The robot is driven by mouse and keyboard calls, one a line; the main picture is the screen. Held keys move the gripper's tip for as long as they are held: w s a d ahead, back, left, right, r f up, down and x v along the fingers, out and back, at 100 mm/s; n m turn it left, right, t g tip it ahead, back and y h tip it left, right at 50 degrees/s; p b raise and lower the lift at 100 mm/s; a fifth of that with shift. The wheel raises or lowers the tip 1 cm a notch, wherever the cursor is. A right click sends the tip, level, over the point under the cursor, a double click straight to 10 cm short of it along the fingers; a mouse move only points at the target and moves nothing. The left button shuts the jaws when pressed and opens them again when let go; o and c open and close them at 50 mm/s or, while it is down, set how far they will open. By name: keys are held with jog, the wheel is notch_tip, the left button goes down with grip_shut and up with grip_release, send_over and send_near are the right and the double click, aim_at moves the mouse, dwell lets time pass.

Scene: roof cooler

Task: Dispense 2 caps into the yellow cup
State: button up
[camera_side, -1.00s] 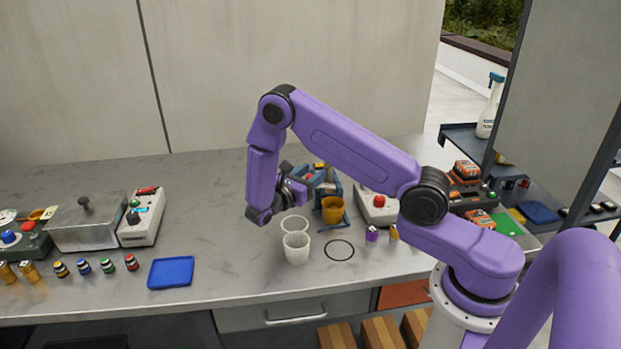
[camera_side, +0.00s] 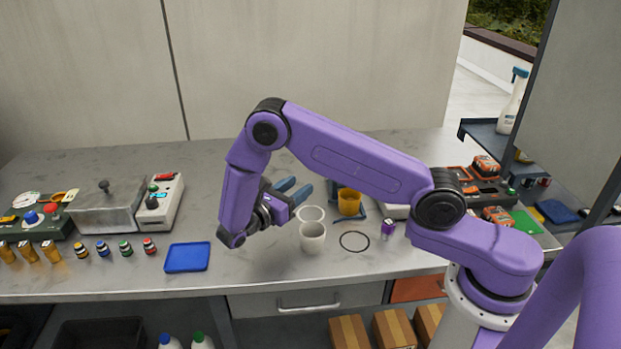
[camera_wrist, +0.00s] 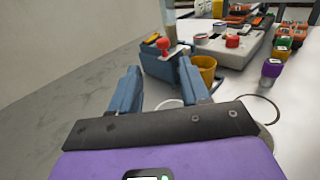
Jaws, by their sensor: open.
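The yellow cup (camera_side: 349,202) stands upright at a blue frame behind the forearm in the side view. In the wrist view the yellow cup (camera_wrist: 207,68) is partly hidden by my right finger. A blue box with a red knob (camera_wrist: 163,45), perhaps the dispenser, stands beside it beyond my fingertips. My arm hides most of this box in the side view. My gripper (camera_side: 293,190) is open and empty, its blue fingers pointing toward the back right. In the wrist view the box shows between and beyond the fingers (camera_wrist: 158,78). No loose caps can be made out.
A whitish cup (camera_side: 313,238) stands in front of the gripper, near white and black rings (camera_side: 354,233). A purple-topped small container (camera_side: 388,229) is to the right. A blue tray (camera_side: 188,257), several small bottles and a metal box (camera_side: 108,208) are left. The back-left counter is clear.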

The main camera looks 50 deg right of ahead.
jog(key=shift+a, duration=2.2)
jog(key=s+r+m+y, duration=0.2)
jog(key=s+r+y, duration=0.2)
jog(key=s+y, duration=0.5)
jog(key=s+a+r+m+y, duration=0.1)
jog(key=s+r+m+y, duration=0.2)
jog(key=s+y, duration=0.6)
jog(key=s+r, duration=0.2)
jog(key=s, duration=0.9)
jog(key=shift+s+a+r, duration=0.2)
jog(key=shift+s, duration=0.2)
